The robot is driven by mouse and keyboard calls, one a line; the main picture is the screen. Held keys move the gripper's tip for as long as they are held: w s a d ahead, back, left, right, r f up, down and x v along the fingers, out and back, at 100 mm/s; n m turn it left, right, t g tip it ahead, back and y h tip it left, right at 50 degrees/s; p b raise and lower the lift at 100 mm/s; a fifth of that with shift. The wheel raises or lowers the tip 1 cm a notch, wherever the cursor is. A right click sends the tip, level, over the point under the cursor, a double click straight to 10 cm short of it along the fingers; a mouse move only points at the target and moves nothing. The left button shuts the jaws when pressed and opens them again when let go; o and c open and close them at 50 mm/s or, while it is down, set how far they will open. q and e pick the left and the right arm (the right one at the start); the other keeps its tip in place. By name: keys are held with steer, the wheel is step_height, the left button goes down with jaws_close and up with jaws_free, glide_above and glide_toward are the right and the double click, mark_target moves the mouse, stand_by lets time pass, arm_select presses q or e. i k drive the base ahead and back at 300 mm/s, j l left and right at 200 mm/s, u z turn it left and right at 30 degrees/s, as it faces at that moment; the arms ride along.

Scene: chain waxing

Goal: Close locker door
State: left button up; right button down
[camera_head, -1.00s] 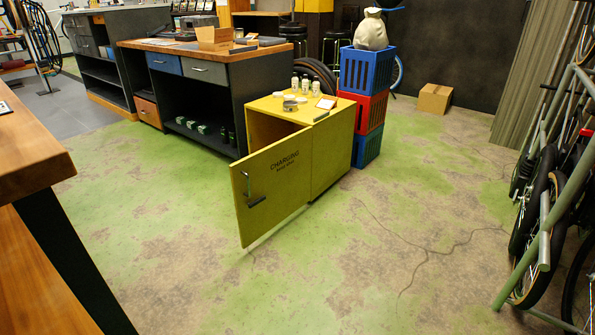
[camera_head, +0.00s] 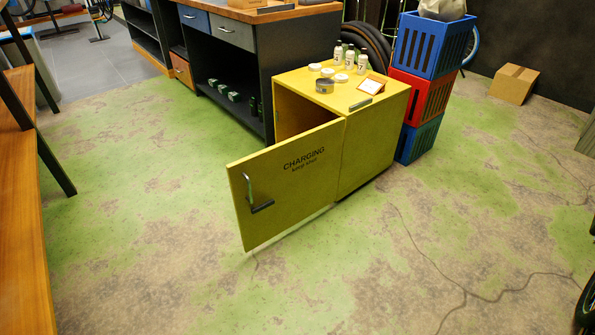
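The yellow locker (camera_head: 372,140) stands on the floor near the middle of the head view. Its yellow door (camera_head: 290,187) hangs wide open, swung out toward the left front, and is marked "CHARGING". A dark metal handle (camera_head: 256,195) sits near the door's free edge. Part of the locker's dark inside (camera_head: 303,118) shows above the door; the rest is hidden behind it. Neither of my grippers is in view.
A wooden table (camera_head: 22,200) lines the left edge. A cardboard box (camera_head: 514,84) sits far right. The floor in front is clear.

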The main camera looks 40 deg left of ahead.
mark_target(300, 172)
steer(key=i+j, duration=0.2)
steer(key=j, duration=0.2)
steer(key=i+j, duration=0.15)
steer(key=j, duration=0.25)
steer(key=i+j, duration=0.2)
steer(key=j, duration=0.15)
steer(key=i+j, duration=0.15)
steer(key=j, duration=0.25)
steer(key=i+j, duration=0.1)
steer(key=j, duration=0.45)
steer(key=i+j, duration=0.1)
steer(key=j, duration=0.5)
steer(key=u, duration=0.05)
